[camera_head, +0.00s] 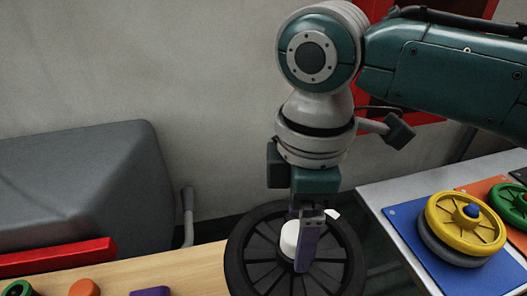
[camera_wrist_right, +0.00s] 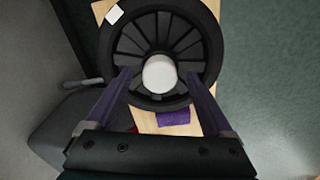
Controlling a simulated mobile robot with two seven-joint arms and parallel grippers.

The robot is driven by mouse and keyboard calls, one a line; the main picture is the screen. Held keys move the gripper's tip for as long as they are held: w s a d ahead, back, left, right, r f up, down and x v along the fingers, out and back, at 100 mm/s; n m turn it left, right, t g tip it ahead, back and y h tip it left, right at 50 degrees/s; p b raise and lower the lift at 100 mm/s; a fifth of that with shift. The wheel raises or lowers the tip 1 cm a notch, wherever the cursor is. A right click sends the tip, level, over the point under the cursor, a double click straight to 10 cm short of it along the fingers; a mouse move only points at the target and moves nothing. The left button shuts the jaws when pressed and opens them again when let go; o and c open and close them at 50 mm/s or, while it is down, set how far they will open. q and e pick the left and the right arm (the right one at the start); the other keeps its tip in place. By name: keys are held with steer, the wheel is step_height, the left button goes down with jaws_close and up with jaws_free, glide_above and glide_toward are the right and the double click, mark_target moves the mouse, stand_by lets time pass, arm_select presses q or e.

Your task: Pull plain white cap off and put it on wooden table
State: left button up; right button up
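The plain white cap (camera_head: 290,238) sits at the middle of a black spoked wheel (camera_head: 243,262). In the right wrist view the white cap (camera_wrist_right: 159,75) shows round, at the hub of the wheel (camera_wrist_right: 203,40). My right gripper (camera_head: 303,262) points down over the wheel. In the wrist view its purple fingers are spread, one on each side of the cap, with gaps visible. Whether the fingertips are level with the cap is unclear. The wooden table (camera_head: 190,270) lies to the left of and under the wheel. My left gripper is not in view.
A red bar (camera_head: 60,258), an orange piece (camera_head: 84,287) and a purple piece (camera_head: 150,292) are at lower left. A grey tank (camera_head: 90,190) stands behind. At right, yellow (camera_head: 465,222) and green wheels sit on coloured plates. A small white square (camera_wrist_right: 115,14) lies near the wheel's rim.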

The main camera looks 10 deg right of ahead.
steer(key=c, duration=1.2)
steer(key=o, duration=0.7)
jaws_close()
steer(key=shift+r+p, duration=0.3)
steer(key=shift+r+p, duration=0.55)
steer(key=shift+p, duration=0.2)
steer(key=shift+r, duration=0.25)
